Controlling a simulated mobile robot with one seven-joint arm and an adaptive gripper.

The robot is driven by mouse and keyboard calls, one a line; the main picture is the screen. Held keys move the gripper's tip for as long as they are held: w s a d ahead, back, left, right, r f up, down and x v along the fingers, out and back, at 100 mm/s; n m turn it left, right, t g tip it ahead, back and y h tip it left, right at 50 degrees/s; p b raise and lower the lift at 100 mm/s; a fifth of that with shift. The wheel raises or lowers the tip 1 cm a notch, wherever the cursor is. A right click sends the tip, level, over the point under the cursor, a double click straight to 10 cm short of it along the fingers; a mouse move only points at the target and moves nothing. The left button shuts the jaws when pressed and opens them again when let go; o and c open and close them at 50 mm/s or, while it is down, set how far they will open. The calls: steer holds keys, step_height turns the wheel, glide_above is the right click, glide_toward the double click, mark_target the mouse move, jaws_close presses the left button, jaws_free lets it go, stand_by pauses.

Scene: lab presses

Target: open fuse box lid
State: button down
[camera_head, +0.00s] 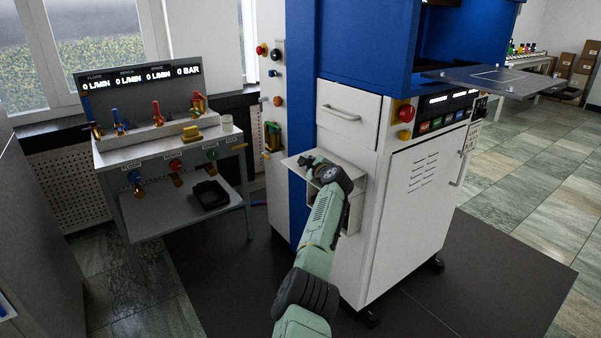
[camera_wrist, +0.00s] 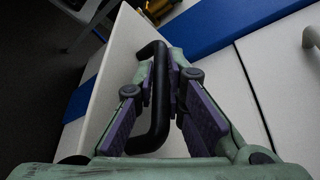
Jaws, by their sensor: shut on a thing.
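The fuse box (camera_head: 355,210) is a pale box on the front of the white press cabinet, partly hidden by my arm. Its lid (camera_head: 291,161) stands out from the cabinet as a pale, roughly level plate above the box. In the wrist view the lid (camera_wrist: 112,82) is a white panel with a black bar handle (camera_wrist: 158,122). My gripper (camera_head: 314,164) is at the lid, and in the wrist view its purple-padded fingers (camera_wrist: 160,88) are on both sides of the handle, shut on it. The inside of the box is mostly hidden.
A white drawer (camera_head: 347,114) is just above the box, and a blue press frame (camera_head: 368,45) rises over it. A grey platen (camera_head: 500,80) juts out at right. A valve bench (camera_head: 170,150) stands at left. Dark mat (camera_head: 480,285) lies clear at right.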

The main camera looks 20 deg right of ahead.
steer(key=shift+w+d+r+m+y, duration=0.15)
steer(key=shift+d+r+m, duration=0.2)
steer(key=shift+d+r, duration=0.2)
steer(key=shift+w+d+r+m+y, duration=0.15)
steer(key=shift+d+r+m, duration=0.25)
steer(key=shift+r, duration=0.25)
steer(key=shift+d+g, duration=0.1)
steer(key=shift+g, duration=0.2)
steer(key=c, duration=1.9)
jaws_free()
steer(key=shift+f, duration=0.1)
steer(key=shift+s+d, duration=0.1)
steer(key=shift+s, duration=0.05)
steer(key=shift+s, duration=0.15)
steer(key=shift+v, duration=0.8)
steer(key=v, duration=1)
